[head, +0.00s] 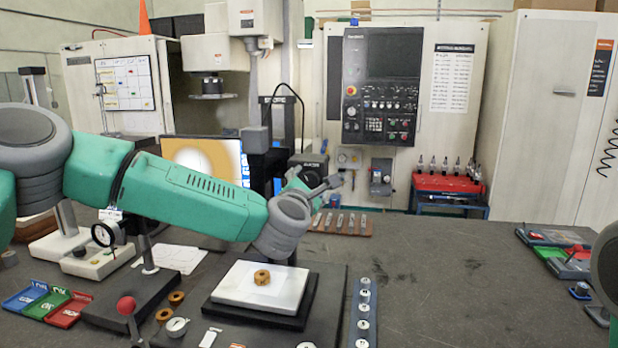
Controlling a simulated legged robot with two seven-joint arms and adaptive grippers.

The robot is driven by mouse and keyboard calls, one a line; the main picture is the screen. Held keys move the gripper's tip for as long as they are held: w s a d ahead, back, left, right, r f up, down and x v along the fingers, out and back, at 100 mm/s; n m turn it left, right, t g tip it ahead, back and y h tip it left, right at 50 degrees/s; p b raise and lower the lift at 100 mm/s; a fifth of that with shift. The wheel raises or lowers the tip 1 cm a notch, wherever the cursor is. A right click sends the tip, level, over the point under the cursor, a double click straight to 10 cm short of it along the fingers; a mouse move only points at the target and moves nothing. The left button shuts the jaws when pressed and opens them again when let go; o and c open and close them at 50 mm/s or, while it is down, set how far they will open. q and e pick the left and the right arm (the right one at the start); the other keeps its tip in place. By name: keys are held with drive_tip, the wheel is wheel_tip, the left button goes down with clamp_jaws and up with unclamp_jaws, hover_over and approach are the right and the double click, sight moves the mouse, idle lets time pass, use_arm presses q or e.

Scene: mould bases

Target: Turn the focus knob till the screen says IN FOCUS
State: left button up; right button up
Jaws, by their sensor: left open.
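The screen (203,152) stands behind my left arm. Its upper part shows an orange picture with a bright white round patch, and a blue strip with white lettering runs down its right side. My arm hides the lower part, and I cannot read a focus message. The dark camera column (262,142) stands right of the screen. A black block with a small white label (311,164) is beside it. I cannot make out the focus knob clearly; my gripper may cover it. My left gripper (314,180) is open in front of this block, and contact cannot be told.
A brown ring-shaped part (262,277) lies on a white plate (232,282) below my left arm. A red-topped lever (126,306) and coloured trays (69,308) are at the left. A strip of round pieces (363,312) lies right of the plate. The right-hand table (450,280) is mostly clear.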

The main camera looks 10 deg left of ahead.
use_arm(q)
drive_tip(key=shift+w+d+r, duration=0.1)
drive_tip(key=shift+w+d, duration=0.1)
drive_tip(key=shift+w, duration=0.25)
drive_tip(key=shift+w+d, duration=0.15)
drive_tip(key=shift+w, duration=0.3)
drive_tip(key=shift+w+a, duration=0.1)
drive_tip(key=shift+a, duration=0.55)
drive_tip(key=shift+a+f, duration=0.2)
drive_tip(key=c, duration=1.1)
drive_tip(key=shift+d+r, duration=0.25)
drive_tip(key=shift+d, duration=0.1)
drive_tip(key=shift+c, duration=0.2)
use_arm(e)
drive_tip(key=shift+s+r, duration=0.1)
drive_tip(key=shift+r, duration=0.1)
